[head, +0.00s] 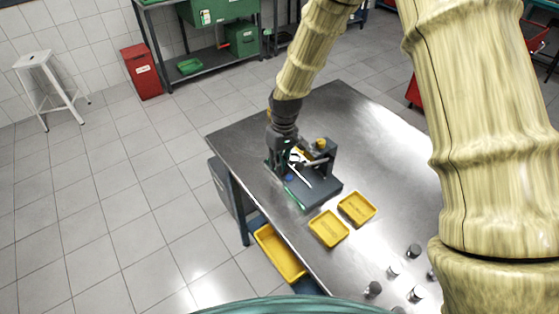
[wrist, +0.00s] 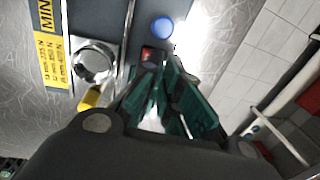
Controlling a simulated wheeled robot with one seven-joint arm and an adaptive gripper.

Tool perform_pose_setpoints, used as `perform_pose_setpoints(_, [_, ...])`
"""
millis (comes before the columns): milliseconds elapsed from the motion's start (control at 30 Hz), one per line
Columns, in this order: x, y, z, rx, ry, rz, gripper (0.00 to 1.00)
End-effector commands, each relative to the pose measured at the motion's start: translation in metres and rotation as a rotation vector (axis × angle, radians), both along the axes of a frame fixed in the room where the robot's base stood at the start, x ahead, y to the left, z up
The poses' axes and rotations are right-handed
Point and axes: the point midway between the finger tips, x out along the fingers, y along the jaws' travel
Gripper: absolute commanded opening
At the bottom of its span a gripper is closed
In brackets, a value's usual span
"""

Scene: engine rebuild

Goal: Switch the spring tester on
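The spring tester (head: 318,190) is a dark grey device with an upright frame, standing on the metal table. In the wrist view its panel (wrist: 108,20) shows a round silver part (wrist: 95,62), a blue round button (wrist: 162,28) and a small red switch (wrist: 148,54). My gripper (wrist: 168,66) has green-padded fingers with their tips close together, seemingly shut and empty. The tips are beside the red switch; I cannot tell whether they touch it. In the head view my gripper (head: 284,168) is at the tester's left side and partly hides it.
Two yellow trays (head: 328,229) (head: 357,208) lie just in front of the tester on the table (head: 370,120). Several small metal cylinders (head: 414,250) stand nearer. A yellow label (wrist: 50,62) and a yellow part (wrist: 90,98) show by the panel.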

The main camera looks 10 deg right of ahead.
Motion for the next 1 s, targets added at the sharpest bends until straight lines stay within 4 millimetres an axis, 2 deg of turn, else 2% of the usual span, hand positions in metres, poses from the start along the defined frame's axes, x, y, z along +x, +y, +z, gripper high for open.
perform_pose_setpoints(100, [0.002,-0.005,0.019,-0.001,-0.006,-0.003,0.0])
perform_pose_setpoints(467, [0.008,-0.014,0.053,-0.001,-0.017,-0.005,0.0])
perform_pose_setpoints(1000, [0.014,-0.025,0.12,-0.002,-0.02,-0.004,0.0])
